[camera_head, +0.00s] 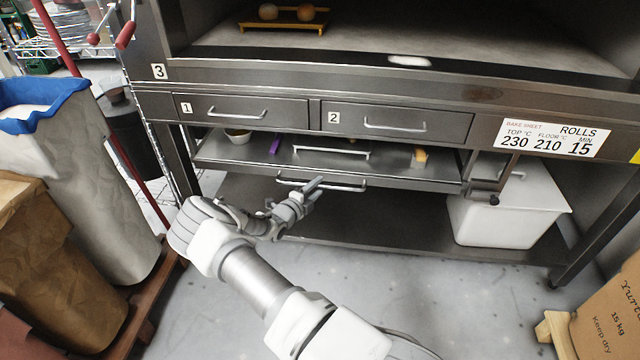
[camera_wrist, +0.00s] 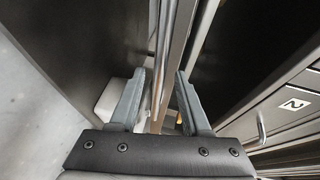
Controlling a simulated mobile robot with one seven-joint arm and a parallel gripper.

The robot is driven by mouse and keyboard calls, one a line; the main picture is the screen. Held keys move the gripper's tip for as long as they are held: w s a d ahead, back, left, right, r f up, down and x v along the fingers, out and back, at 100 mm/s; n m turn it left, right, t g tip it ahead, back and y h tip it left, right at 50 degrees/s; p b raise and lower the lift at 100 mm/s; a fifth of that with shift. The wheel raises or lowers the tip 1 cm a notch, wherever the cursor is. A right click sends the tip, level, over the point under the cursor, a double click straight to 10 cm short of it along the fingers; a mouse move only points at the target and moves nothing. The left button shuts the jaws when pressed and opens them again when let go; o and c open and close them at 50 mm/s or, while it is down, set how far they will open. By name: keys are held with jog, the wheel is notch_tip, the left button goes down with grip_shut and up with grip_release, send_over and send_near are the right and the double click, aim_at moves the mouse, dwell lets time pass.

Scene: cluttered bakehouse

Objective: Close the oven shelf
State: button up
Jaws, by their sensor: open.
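The oven shelf (camera_head: 390,174) is a flat metal shelf under the two numbered drawers, standing partly pulled out. Its bar handle (camera_head: 345,188) runs along the front edge. My gripper (camera_head: 316,186) is at this handle, near its middle. In the wrist view my gripper (camera_wrist: 161,75) is open, with a metal bar running between its two fingers. I cannot tell whether either finger touches it. A bowl (camera_head: 238,136), a purple block (camera_head: 275,145) and a yellowish piece (camera_head: 420,156) lie on the shelf.
Drawer 1 (camera_head: 285,112) and drawer 2 (camera_head: 350,122) above are shut. A white bin (camera_head: 510,215) stands on the lower deck at right. Sacks (camera_head: 85,170) stand at left, and a cardboard box (camera_head: 610,310) at lower right. The floor in front is clear.

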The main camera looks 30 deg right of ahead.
jog(key=p+v, duration=0.3)
jog(key=v, duration=1.2)
jog(key=shift+r, duration=0.15)
jog(key=s+d+r+m+g+y, duration=0.1)
jog(key=s+r+m+g+y, duration=0.4)
jog(key=r+m, duration=0.7)
jog(key=s+r+m+g+y, duration=0.1)
jog(key=s+r+m+g, duration=0.2)
jog(key=s+r+m, duration=0.65)
jog(key=s+a+r+m+t+y, duration=0.2)
jog(key=s+a+r+m+y, duration=0.2)
jog(key=s+r+m, duration=0.6)
jog(key=s+a+r+m+t+y, duration=0.35)
jog(key=s+r+m, duration=0.35)
jog(key=m, duration=0.5)
notch_tip(320, 180, up, 19)
jog(key=p, duration=1.9)
jog(key=shift+s+a+g, duration=0.2)
jog(key=shift+a+g, duration=0.15)
